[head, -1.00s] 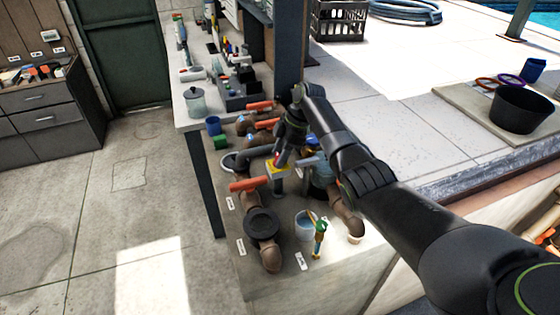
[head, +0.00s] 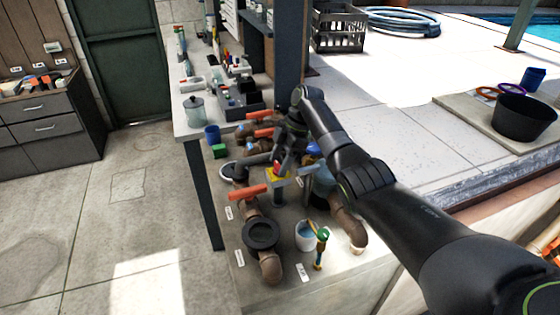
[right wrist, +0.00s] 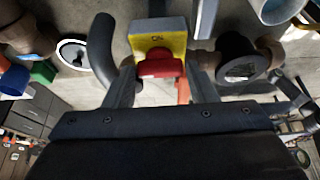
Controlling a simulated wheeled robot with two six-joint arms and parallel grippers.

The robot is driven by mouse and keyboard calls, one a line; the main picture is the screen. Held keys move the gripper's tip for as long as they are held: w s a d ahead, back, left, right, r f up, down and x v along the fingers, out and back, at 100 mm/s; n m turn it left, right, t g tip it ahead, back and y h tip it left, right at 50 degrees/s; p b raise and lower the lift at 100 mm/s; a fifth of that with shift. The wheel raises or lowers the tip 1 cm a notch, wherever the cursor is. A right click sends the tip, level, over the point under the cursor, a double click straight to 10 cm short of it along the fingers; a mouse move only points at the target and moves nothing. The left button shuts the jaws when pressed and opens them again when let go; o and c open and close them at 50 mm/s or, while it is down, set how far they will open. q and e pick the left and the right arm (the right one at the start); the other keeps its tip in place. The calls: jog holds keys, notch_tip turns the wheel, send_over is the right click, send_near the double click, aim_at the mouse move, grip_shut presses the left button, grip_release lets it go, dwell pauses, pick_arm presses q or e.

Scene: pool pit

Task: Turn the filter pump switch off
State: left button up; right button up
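The filter pump switch is a yellow-faced grey box (right wrist: 158,42) with a red knob (right wrist: 160,67) on it. Dark lettering on the yellow face is too small to read surely. In the head view the yellow box (head: 279,174) stands on a post among the pipes, partly hidden by my gripper. My right gripper (head: 283,165) points down at it. In the right wrist view its fingers (right wrist: 160,84) are apart, one on each side of the red knob; I cannot tell whether either touches it. My left gripper is not in view.
Brown pipes with orange-red handles (head: 248,191) and a black round fitting (head: 261,233) crowd the slab. A small bucket (head: 305,238) stands in front. A bench (head: 187,122) with a grey canister (head: 195,110) is behind. Open floor (head: 135,190) lies to the left.

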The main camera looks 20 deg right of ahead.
jog(key=shift+o, duration=1.4)
jog(key=shift+d+r, duration=0.15)
jog(key=shift+r, duration=0.15)
jog(key=b+v, duration=0.1)
jog(key=v, duration=1.5)
jog(key=shift+d+r, duration=0.2)
jog(key=shift+r, duration=0.15)
